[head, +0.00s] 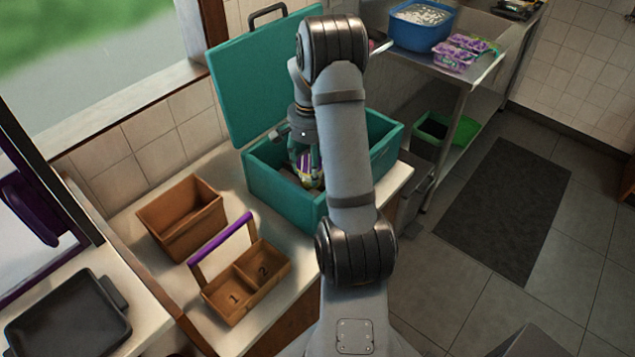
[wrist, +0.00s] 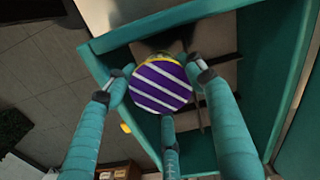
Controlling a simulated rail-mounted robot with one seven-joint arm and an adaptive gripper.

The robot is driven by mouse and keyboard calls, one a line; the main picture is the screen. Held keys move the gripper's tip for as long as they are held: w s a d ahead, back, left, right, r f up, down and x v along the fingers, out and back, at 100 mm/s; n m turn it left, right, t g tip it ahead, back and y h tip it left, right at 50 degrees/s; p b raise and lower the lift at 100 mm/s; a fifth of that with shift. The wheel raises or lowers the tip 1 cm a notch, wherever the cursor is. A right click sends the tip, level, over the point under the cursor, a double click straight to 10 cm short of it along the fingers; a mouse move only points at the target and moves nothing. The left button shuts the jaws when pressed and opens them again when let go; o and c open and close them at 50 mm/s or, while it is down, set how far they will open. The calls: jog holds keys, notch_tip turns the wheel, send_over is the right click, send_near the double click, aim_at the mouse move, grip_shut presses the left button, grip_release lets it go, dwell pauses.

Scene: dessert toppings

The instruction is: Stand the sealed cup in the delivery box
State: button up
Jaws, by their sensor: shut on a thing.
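The sealed cup shows a purple lid with white stripes in the wrist view (wrist: 162,87). In the head view a small part of the cup (head: 314,182) shows below my gripper (head: 305,165). My gripper's teal fingers are closed around the cup, with the lid facing the wrist camera. The delivery box is a teal box with its lid raised at the back (head: 272,190); its walls also show around the cup in the wrist view (wrist: 285,50). The cup is inside the box opening. I cannot tell whether its base touches the floor of the box.
A brown open box (head: 180,222) and a brown two-compartment carrier (head: 232,297) with a purple handle stand left of the delivery box. A black tray (head: 62,325) lies at bottom left. A blue tub (head: 422,30) and purple packs (head: 462,50) are on the metal table behind.

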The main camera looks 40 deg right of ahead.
jog(key=f, duration=0.4)
jog(key=d+f, duration=0.1)
jog(key=f, duration=0.1)
jog(key=shift+s+f+p, duration=0.2)
jog(key=shift+f+p, duration=0.15)
jog(key=shift+p, duration=0.05)
notch_tip(320, 180, down, 4)
jog(key=shift+f+p, duration=0.1)
jog(key=shift+p, duration=0.25)
jog(key=shift+f, duration=0.2)
jog(key=o, duration=1.4)
jog(key=shift+r, duration=0.15)
